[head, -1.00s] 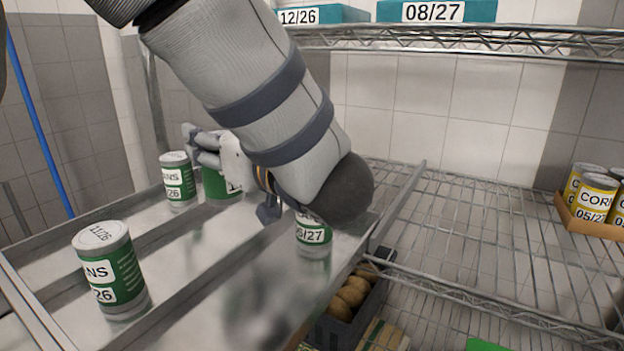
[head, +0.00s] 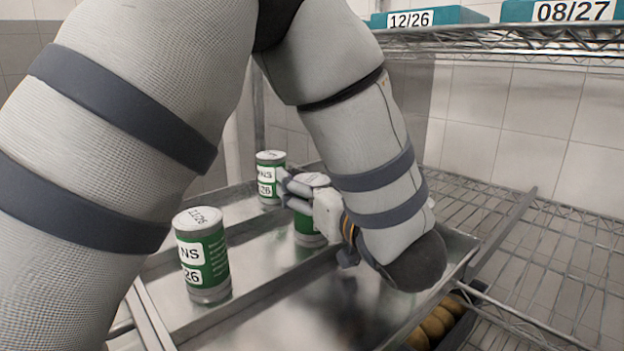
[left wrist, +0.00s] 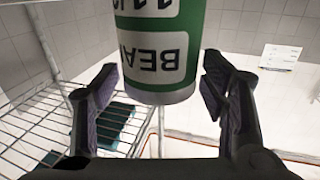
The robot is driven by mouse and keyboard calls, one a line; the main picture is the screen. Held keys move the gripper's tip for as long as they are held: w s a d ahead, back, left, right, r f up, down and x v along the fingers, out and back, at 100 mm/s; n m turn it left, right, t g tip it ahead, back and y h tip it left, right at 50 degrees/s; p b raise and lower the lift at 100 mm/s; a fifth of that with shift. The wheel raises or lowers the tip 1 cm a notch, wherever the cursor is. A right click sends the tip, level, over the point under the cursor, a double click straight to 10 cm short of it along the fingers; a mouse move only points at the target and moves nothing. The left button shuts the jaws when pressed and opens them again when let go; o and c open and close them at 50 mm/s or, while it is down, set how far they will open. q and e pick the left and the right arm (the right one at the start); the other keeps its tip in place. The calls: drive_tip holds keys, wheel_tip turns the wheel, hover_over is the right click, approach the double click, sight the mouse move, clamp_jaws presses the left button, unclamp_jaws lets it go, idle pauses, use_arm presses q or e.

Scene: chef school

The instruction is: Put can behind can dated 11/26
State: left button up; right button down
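Several green-and-white bean cans stand on a metal tray (head: 330,300). The nearest can (head: 203,255) has 11/26 on its lid and a partly cut-off label ending in 26. Another can (head: 270,178) stands at the back left, its label also ending in 26. My left gripper (head: 296,193) is at a third can (head: 309,222), right of the back one. In the left wrist view, its fingers (left wrist: 160,92) are spread, with that can (left wrist: 160,50) in the gap, its label inverted, reading BEA and 11. Contact is unclear. My right gripper is out of view.
Metal ridges divide the tray into lanes. A wire shelf (head: 580,245) lies to the right, with a bin of potatoes (head: 432,326) below. Teal boxes marked 12/26 (head: 430,18) and 08/27 (head: 570,11) sit on the upper shelf. My arm covers the tray's right part.

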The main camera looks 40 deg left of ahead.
use_arm(q)
drive_tip(key=shift+r, duration=0.1)
drive_tip(key=v, duration=0.7)
drive_tip(key=shift+s+d, duration=0.1)
drive_tip(key=shift+d, duration=0.2)
